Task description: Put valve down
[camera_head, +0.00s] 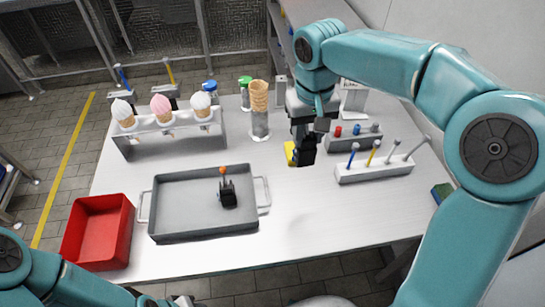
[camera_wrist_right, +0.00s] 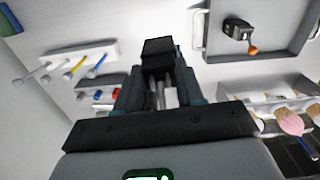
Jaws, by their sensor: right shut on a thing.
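My right gripper (camera_head: 303,134) points down over the table, right of the cone holder. It is shut on a black blocky piece, the valve (camera_head: 306,154), which also shows between the fingertips in the wrist view (camera_wrist_right: 158,48). A yellow patch (camera_head: 290,150) shows beside the valve; I cannot tell whether it belongs to it. Whether the valve touches the table is unclear. A similar black piece with an orange knob (camera_head: 228,193) stands in the grey tray (camera_head: 165,222) and shows in the wrist view (camera_wrist_right: 238,30).
A red bin (camera_head: 75,226) stands left of the tray. A rack with several ice cream cones (camera_head: 170,141) is at the back left; stacked cones (camera_head: 259,94) stand near my gripper. The table's front right is clear.

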